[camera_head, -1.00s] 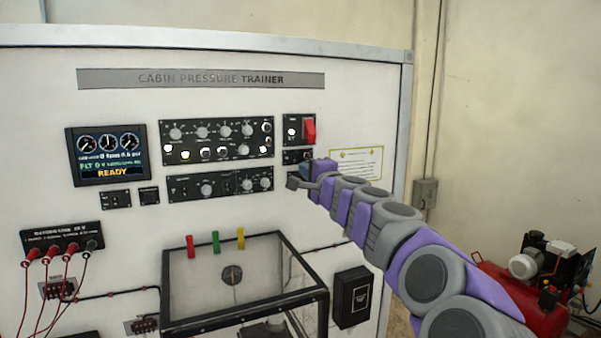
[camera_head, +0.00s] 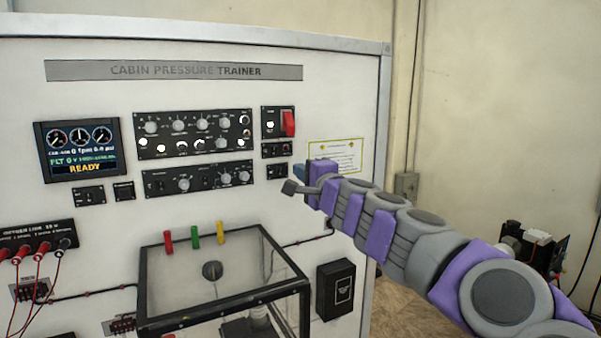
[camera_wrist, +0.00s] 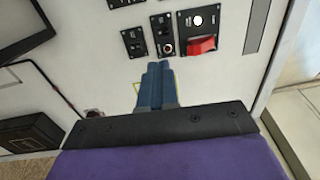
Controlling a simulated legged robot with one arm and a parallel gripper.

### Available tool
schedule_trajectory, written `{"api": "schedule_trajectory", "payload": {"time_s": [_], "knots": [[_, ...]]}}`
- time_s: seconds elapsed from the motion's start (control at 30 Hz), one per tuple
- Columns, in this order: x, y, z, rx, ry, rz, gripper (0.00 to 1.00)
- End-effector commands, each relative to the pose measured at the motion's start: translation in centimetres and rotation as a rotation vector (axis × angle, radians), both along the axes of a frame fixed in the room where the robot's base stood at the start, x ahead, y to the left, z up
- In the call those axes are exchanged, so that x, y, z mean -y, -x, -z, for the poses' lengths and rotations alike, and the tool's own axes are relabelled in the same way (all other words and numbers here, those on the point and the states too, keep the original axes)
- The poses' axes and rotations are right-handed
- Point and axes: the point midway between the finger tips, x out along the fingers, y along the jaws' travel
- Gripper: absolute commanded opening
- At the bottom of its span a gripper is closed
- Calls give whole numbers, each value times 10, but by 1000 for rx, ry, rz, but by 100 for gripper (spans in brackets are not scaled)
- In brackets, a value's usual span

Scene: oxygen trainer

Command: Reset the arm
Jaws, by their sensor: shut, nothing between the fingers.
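My arm, purple and grey, reaches in from the lower right in the head view. My gripper (camera_head: 299,180) is at its end, in front of the white trainer panel (camera_head: 90,97), right of the lower knob module (camera_head: 197,179) and below the red-covered switch (camera_head: 288,123). In the wrist view the blue fingers of my gripper (camera_wrist: 157,72) are together with nothing between them. They point toward the small switch plates (camera_wrist: 162,36), and the red switch cover (camera_wrist: 201,46) is to their right. I cannot tell the exact gap to the panel.
A clear box (camera_head: 215,280) with black edges juts out from the panel below my gripper. A black box (camera_head: 335,289) is mounted to its right. Red and black leads (camera_head: 38,260) hang at the left. The wall area (camera_head: 480,120) at the right is open.

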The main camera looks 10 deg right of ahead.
Motion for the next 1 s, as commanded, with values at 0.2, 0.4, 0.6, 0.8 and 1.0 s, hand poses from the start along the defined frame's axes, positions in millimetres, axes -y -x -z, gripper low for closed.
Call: {"api": "schedule_trajectory", "payload": {"time_s": [0.2, 0.4, 0.6, 0.8, 1.0], "knots": [[-5, 3, -1, 3, 11, -11, 0], [-69, 46, -4, 33, 183, -181, 0], [-161, 135, 46, -1, 515, -480, 0], [-191, 225, 144, -163, 832, -727, 0], [-160, 314, 247, -435, 1088, -913, 0]]}}
